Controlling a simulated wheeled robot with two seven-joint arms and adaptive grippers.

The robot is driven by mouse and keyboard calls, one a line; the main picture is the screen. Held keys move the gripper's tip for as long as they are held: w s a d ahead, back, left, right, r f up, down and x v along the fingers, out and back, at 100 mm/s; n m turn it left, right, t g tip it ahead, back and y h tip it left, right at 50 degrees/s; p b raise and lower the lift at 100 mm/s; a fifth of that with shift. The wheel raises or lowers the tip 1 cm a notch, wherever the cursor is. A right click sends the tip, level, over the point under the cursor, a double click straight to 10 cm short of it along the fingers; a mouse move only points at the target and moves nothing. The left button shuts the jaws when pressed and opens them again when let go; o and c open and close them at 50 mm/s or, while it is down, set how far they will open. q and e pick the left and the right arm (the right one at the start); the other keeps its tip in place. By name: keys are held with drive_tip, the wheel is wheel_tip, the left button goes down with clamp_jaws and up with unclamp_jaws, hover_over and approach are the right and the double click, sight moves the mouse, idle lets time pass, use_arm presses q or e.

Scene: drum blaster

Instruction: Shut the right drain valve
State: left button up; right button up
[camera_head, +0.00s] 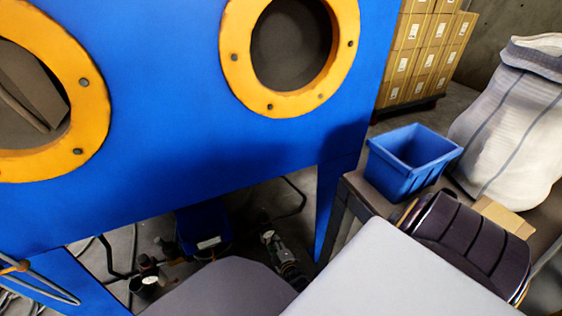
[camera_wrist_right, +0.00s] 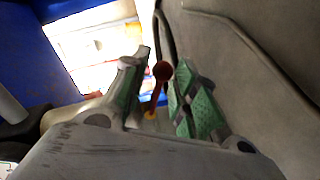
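A red-knobbed lever (camera_wrist_right: 162,72), apparently the drain valve handle, stands between my right gripper's fingers in the right wrist view. A small yellow part shows at its lower end. My right gripper (camera_wrist_right: 163,84) is open, with green-padded fingers on either side of the lever; I cannot tell whether either pad touches it. In the head view my right gripper (camera_head: 277,248) is small and low beneath the blue blast cabinet (camera_head: 170,120), near its right leg. The lever cannot be made out there. My left gripper is not in view.
Hoses and dark fittings (camera_head: 148,272) lie under the cabinet. A blue bin (camera_head: 412,160) and a dark ribbed drum (camera_head: 470,245) are on the right. A white sack (camera_head: 510,120) and stacked boxes (camera_head: 430,45) stand behind. A grey surface (camera_wrist_right: 250,60) is close on the gripper's right.

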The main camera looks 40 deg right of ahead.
drive_tip(key=shift+f, duration=0.1)
